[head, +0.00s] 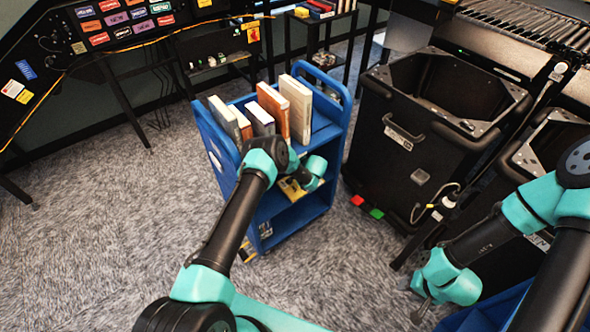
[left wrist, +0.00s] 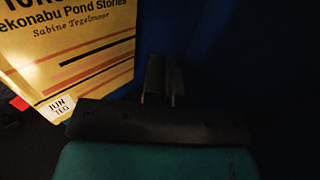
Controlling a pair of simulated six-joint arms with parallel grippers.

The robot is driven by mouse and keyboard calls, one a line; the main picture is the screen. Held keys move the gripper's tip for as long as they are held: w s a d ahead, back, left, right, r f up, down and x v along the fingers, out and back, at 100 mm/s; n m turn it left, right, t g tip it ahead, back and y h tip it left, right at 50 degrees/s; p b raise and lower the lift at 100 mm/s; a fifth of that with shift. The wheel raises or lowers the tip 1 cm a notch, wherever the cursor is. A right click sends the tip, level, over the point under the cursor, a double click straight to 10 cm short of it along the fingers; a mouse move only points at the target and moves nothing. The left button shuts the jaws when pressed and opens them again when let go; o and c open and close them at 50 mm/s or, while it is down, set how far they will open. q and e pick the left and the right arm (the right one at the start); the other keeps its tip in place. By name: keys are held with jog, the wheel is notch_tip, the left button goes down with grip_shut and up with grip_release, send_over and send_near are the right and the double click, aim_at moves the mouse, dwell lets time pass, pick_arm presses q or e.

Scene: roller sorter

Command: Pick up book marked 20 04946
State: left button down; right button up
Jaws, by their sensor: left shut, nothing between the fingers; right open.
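No mark 20 04946 is readable on any book. A yellow book (left wrist: 85,50) with "Pond Stories" and a "JUN TEG" label fills the upper left of the left wrist view. A yellow book (head: 290,190) also shows in part on the blue cart's middle shelf, behind my left wrist. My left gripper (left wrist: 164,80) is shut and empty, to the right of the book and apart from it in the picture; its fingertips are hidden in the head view. My right gripper (head: 421,312) is open and empty at the lower right, away from the cart.
Several upright books (head: 270,107) stand on top of the blue cart (head: 325,150). A black bin (head: 400,155) stands close to its right, with red and green pieces (head: 367,206) near its base. Carpet (head: 110,220) on the left is clear. The cart's interior is dark.

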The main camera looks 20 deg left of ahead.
pick_arm(q)
jog(key=shift+w+a+f, duration=0.35)
jog(key=shift+a+f, duration=0.2)
jog(key=shift+f, duration=0.6)
jog(key=shift+w+a+f, duration=0.3)
jog(key=shift+a+f, duration=0.25)
jog(key=shift+f, duration=0.6)
jog(key=shift+w+a+f, duration=0.35)
jog(key=shift+a+f, duration=0.2)
jog(key=shift+f, duration=0.6)
jog(key=shift+s+d+f, duration=0.1)
jog(key=shift+s+d+f, duration=0.1)
jog(key=shift+s+d, duration=0.5)
jog(key=shift+d, duration=0.35)
jog(key=shift+s+d, duration=0.6)
jog(key=shift+d, duration=0.3)
jog(key=shift+w+a+r, duration=0.15)
jog(key=shift+r, duration=0.9)
jog(key=shift+w+a+r, duration=0.1)
jog(key=shift+a+r, duration=0.1)
jog(key=shift+r, duration=0.9)
jog(key=shift+w+a+r, duration=0.15)
jog(key=shift+r, duration=0.9)
jog(key=shift+s, duration=0.1)
